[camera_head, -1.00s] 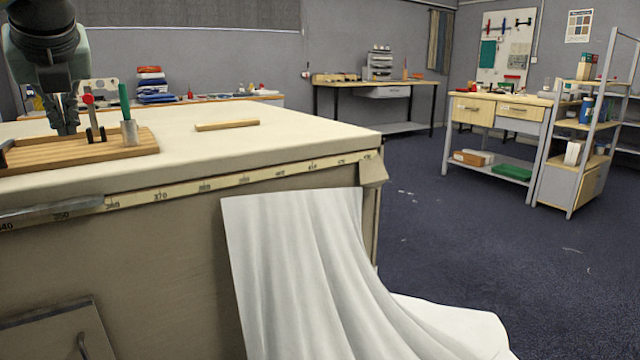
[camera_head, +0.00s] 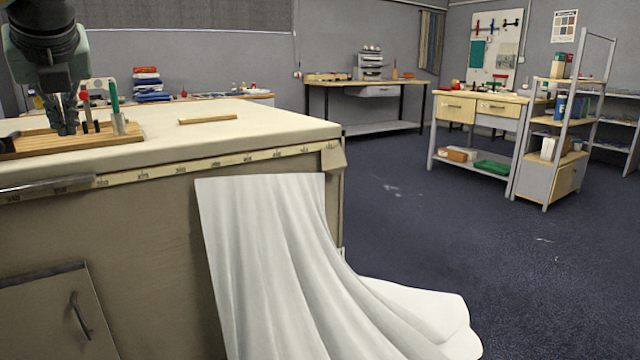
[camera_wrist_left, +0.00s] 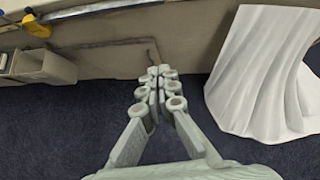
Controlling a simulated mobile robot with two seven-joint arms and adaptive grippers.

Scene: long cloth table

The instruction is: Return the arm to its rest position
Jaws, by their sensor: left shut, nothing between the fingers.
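My left gripper (camera_head: 62,115) hangs at the upper left of the head view, fingers pointing down, in line with the wooden rack (camera_head: 70,143) on the table. In the left wrist view its fingers (camera_wrist_left: 158,78) are together with nothing between them. Below them in that view are the dark blue floor and the side of the table. My left arm (camera_head: 45,45) comes in at the top left corner. My right gripper is not in view.
The cloth-covered table (camera_head: 250,120) carries a metal cup (camera_head: 119,124) with a green tool and a wooden strip (camera_head: 207,119). White cloth (camera_head: 290,260) drapes down its side onto the floor. Open floor (camera_head: 420,240) lies to the right, before a shelf unit (camera_head: 550,150).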

